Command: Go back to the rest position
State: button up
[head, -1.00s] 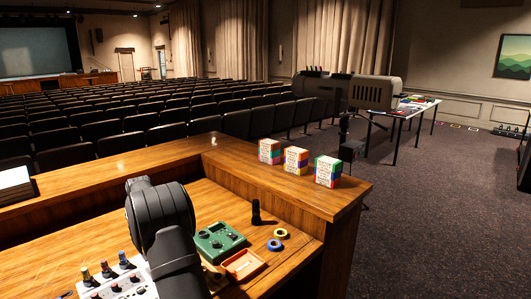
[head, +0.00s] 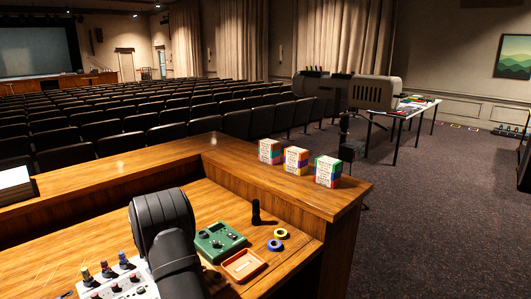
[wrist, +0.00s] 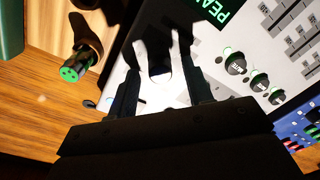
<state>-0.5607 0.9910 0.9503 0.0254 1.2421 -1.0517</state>
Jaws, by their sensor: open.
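My gripper (wrist: 160,75) is open and empty in the wrist view, its two dark fingers apart above a white mixing panel (wrist: 285,45). The panel carries green-ringed knobs (wrist: 246,74), sliders and a dark display with green letters. In the head view my own arm hides the gripper. A part of the white panel (head: 119,280) with knobs and upright plugs shows left of the arm there.
A connector with a green face (wrist: 71,72) lies on the wood beside the panel. Right of my arm are a green box (head: 220,242), an orange tray (head: 244,265) and tape rolls (head: 274,244). Three coloured boxes (head: 297,160) stand on the raised ledge.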

jog(key=m, duration=0.6)
jog(key=shift+m, duration=0.3)
jog(key=m, duration=0.5)
jog(key=shift+m+y, duration=0.3)
jog(key=shift+o, duration=0.4)
jog(key=o, duration=1.1)
notch_tip(320, 180, up, 9)
jog(key=w+a+m+t, duration=0.1)
jog(key=w+a+m, duration=0.2)
jog(key=m, duration=0.4)
jog(key=shift+m, duration=0.4)
notch_tip(320, 180, up, 7)
jog(key=w+a+m, duration=0.1)
jog(key=a+m, duration=0.1)
jog(key=m, duration=0.4)
notch_tip(320, 180, down, 9)
jog(key=m, duration=0.1)
jog(key=shift+w+a+t, duration=0.25)
jog(key=shift+w+t, duration=0.05)
jog(key=shift+w, duration=0.15)
